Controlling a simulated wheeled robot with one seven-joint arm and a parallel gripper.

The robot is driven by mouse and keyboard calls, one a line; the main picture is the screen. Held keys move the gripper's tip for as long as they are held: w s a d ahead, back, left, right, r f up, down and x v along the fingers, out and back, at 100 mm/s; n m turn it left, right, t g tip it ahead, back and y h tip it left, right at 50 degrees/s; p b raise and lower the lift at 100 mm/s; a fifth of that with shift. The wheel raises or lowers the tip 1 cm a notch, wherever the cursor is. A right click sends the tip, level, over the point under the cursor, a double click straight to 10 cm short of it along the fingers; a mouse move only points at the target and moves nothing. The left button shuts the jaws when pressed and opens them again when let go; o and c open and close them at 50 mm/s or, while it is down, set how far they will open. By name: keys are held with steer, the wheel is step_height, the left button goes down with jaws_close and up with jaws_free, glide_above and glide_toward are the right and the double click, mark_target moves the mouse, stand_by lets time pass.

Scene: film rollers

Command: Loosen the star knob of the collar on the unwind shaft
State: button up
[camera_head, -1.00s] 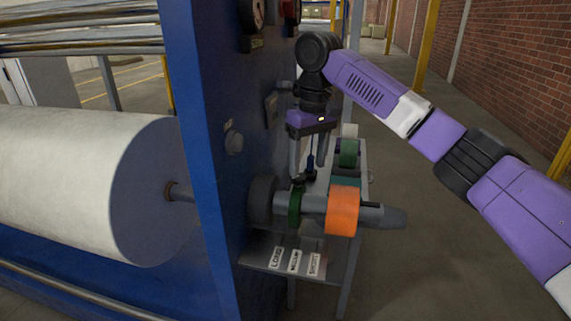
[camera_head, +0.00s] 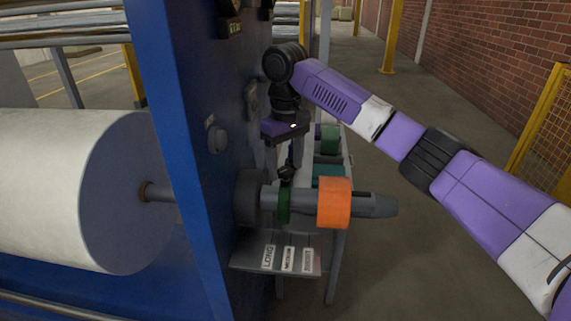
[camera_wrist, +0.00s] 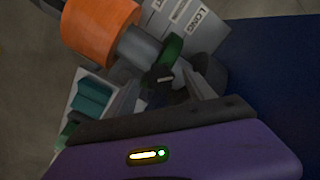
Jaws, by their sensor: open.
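The unwind shaft (camera_head: 305,201) sticks out to the right from the blue machine wall. A green collar (camera_head: 284,203) sits around it, between a grey flange and an orange roll. The dark star knob (camera_head: 286,174) stands on top of the collar; in the wrist view the knob (camera_wrist: 166,79) shows against the green collar (camera_wrist: 173,50). My gripper (camera_head: 284,170) is open and points down over the collar, its fingertips to either side of the knob. In the wrist view the fingers of my gripper (camera_wrist: 162,88) also flank the knob. Whether they touch it cannot be told.
The orange roll (camera_head: 334,202) is on the shaft just right of the collar. A grey shelf (camera_head: 254,252) with LONG, MEDIUM and SHORT labels lies below. A rack with green and teal rolls (camera_head: 328,170) stands behind. The blue wall (camera_head: 190,180) is close on the left.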

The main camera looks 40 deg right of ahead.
steer(key=shift+f, duration=0.15)
jaws_close()
steer(key=shift+n, duration=0.3)
steer(key=n+p, duration=0.5)
steer(key=n, duration=0.3)
steer(key=shift+p, duration=0.4)
steer(key=shift+n, duration=0.4)
